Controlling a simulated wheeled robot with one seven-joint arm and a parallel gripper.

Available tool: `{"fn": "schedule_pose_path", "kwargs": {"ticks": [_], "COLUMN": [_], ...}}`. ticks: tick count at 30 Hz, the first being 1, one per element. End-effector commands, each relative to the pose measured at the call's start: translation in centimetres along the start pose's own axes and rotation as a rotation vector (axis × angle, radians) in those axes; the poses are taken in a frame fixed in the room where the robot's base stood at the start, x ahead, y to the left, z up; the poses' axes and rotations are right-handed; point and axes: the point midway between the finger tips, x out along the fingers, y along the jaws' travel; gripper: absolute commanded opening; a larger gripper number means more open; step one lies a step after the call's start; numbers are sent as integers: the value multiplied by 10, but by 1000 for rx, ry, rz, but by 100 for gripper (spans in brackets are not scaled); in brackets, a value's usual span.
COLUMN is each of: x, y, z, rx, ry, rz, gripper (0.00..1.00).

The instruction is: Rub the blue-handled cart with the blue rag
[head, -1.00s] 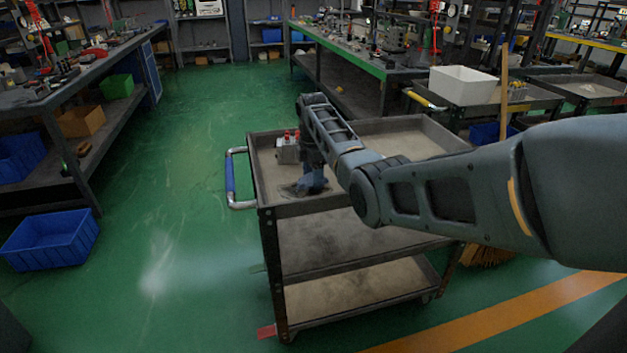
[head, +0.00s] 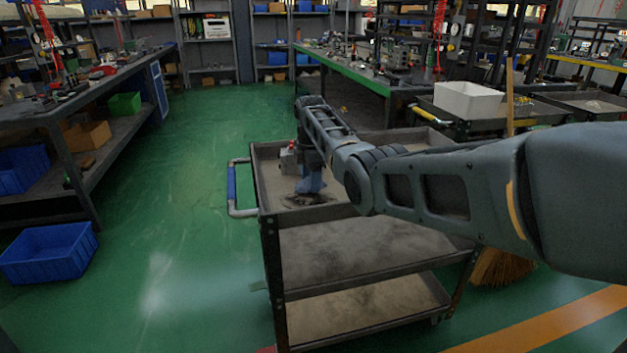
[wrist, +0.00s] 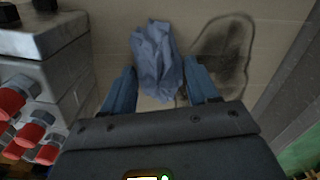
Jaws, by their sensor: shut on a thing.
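The blue-handled cart (head: 262,190) is a dark three-shelf trolley with a blue grip (head: 231,187) on its left end. My gripper (head: 311,190) points down into its top tray; it also shows in the wrist view (wrist: 162,88). It is shut on the crumpled blue rag (wrist: 157,58), which shows between and beyond the fingertips. The rag is low at the tray floor; I cannot tell whether it presses on it. A dark stain (wrist: 240,50) lies on the tray floor just right of the rag in the wrist view.
A grey valve block (wrist: 45,80) with red caps stands on the tray left of my gripper; it is partly hidden in the head view (head: 287,161). The tray's side wall (wrist: 285,85) is at the right in the wrist view.

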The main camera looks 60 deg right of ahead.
Motion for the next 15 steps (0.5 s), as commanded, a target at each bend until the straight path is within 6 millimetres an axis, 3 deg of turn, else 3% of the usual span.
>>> {"fn": "schedule_pose_path", "kwargs": {"ticks": [4,15], "x": [2,0], "y": [1,-11], "z": [-10,-12], "rx": [-2,-2], "ry": [1,1], "rz": [-1,-8], "gripper": [35,35]}}
